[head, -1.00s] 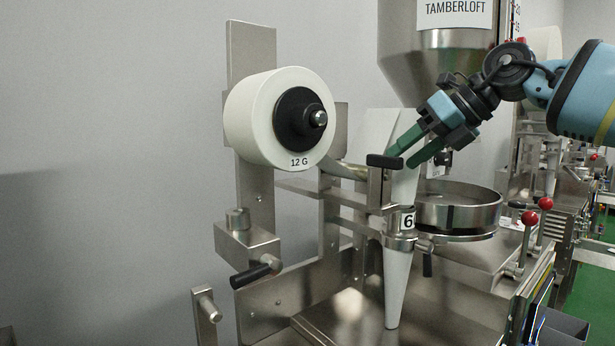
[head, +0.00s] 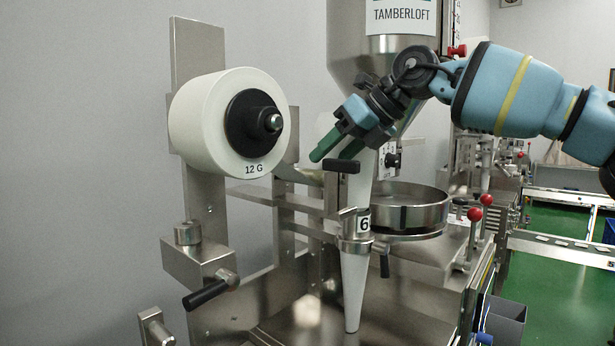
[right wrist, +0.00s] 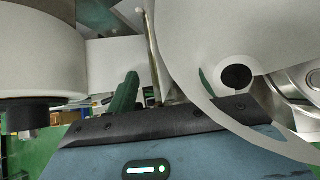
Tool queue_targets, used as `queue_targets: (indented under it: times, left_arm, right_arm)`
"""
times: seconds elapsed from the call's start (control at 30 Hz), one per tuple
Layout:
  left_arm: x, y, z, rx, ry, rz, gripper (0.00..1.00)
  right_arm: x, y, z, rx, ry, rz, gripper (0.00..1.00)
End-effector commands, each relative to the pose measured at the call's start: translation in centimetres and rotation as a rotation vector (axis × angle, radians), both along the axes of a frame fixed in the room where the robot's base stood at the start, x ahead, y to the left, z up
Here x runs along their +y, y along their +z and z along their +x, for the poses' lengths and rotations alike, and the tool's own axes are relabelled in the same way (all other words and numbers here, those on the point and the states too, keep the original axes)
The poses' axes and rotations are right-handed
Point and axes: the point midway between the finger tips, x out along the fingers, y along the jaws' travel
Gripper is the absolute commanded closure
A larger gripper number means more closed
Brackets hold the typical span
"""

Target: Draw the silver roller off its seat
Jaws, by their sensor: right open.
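A slim, shiny metal piece that looks like the silver roller (head: 302,175) lies between the film reel and the white forming tube in the head view. It is partly hidden by the machine frame, and its seat does not show clearly. My right gripper (head: 328,156) has green fingers, is open and empty, and hovers above and to the right of this piece, over a black handle (head: 341,166). I cannot tell any contact. In the right wrist view one green finger (right wrist: 125,97) shows, beside a thin metal rod (right wrist: 152,50). My left gripper is out of view.
The white film reel (head: 200,120) marked 12 G stands left of my gripper. The white forming tube (head: 353,285), with its collar marked 6, is close by. A steel hopper (head: 350,50) rises behind, and a round steel pan (head: 425,212) sits to the right.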

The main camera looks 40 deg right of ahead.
Motion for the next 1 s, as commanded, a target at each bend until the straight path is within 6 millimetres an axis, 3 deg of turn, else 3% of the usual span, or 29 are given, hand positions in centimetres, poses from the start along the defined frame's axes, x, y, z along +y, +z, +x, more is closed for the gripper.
queue_targets:
  times: [0.3,0.63,1.0]
  left_arm:
    - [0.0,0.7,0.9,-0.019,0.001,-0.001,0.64]
    - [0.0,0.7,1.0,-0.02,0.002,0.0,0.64]
    - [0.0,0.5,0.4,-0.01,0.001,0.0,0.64]
  right_arm:
    - [1.2,-2.8,2.8,0.002,0.0,0.001,0.48]
    - [1.4,-3.1,3.2,0.0,0.0,0.0,0.49]
    - [1.3,-3.1,3.2,0.0,0.0,0.0,0.98]
